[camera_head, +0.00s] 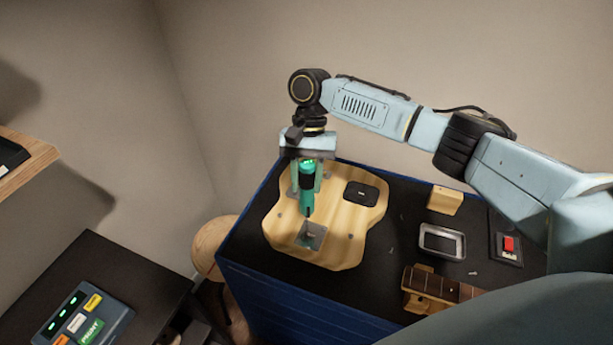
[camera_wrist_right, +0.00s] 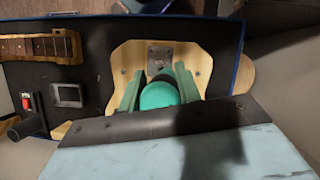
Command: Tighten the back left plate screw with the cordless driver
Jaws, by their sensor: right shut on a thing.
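The wooden guitar body (camera_head: 340,245) lies flat on the bench with a small square metal plate (camera_head: 319,241) near its front edge. The plate also shows in the right wrist view (camera_wrist_right: 160,54). My right gripper (camera_head: 306,180) is shut on the teal cordless driver (camera_head: 307,203) and holds it roughly upright, bit down, over the plate. The bit's tip is at or just above the plate; I cannot tell whether it touches a screw. In the right wrist view the driver's round top (camera_wrist_right: 158,97) sits between the two teal fingers. My left gripper is not in view.
A black cover (camera_head: 361,193) lies on the body. To the right are a wooden block (camera_head: 444,200), a metal tray (camera_head: 442,243), a red-switched box (camera_head: 507,245) and a guitar neck (camera_head: 440,287). Loose screws lie on the dark bench top (camera_head: 395,235). A stool (camera_head: 209,246) stands left.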

